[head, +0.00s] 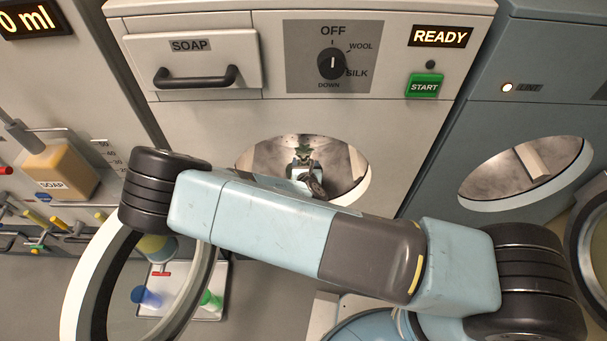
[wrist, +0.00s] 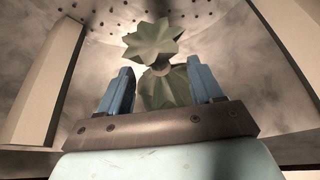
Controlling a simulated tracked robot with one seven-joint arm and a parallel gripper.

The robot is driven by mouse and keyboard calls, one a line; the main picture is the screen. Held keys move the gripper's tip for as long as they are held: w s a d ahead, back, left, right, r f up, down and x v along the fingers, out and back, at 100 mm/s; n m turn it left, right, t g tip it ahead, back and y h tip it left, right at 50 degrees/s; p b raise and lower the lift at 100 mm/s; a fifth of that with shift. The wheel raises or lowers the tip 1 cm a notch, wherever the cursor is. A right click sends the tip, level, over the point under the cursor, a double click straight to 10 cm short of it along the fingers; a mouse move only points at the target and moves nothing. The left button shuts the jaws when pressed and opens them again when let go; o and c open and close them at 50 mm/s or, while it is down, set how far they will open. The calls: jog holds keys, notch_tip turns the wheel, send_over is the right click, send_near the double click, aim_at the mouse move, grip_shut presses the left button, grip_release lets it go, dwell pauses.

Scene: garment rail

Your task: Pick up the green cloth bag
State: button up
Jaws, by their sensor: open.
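The green cloth bag (wrist: 152,42) is inside the perforated metal drum in the wrist view. It has a pleated flared top, a narrow tied neck and a fuller body below. My gripper (wrist: 160,70) is open, with one blue finger on each side of the bag's neck and body. Gaps show between the fingers and the cloth. The fingers hide little, but my palm hides the bag's lower part. In the head view, a small dark green patch of the bag (head: 303,149) shows through the door opening, just beyond my gripper (head: 303,164).
The washer (head: 410,130) has a round opening around my arm; its open door ring (head: 80,300) hangs at the left. Pale drum ribs (wrist: 50,85) stand on both sides. A tray with blue and green items (head: 205,315) and a soap dispenser (head: 62,172) are at the left.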

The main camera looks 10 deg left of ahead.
aim_at(304, 159)
jog(key=shift+x, duration=2.65)
jog(key=shift+a, duration=0.1)
jog(key=shift+c, duration=0.3)
grip_shut()
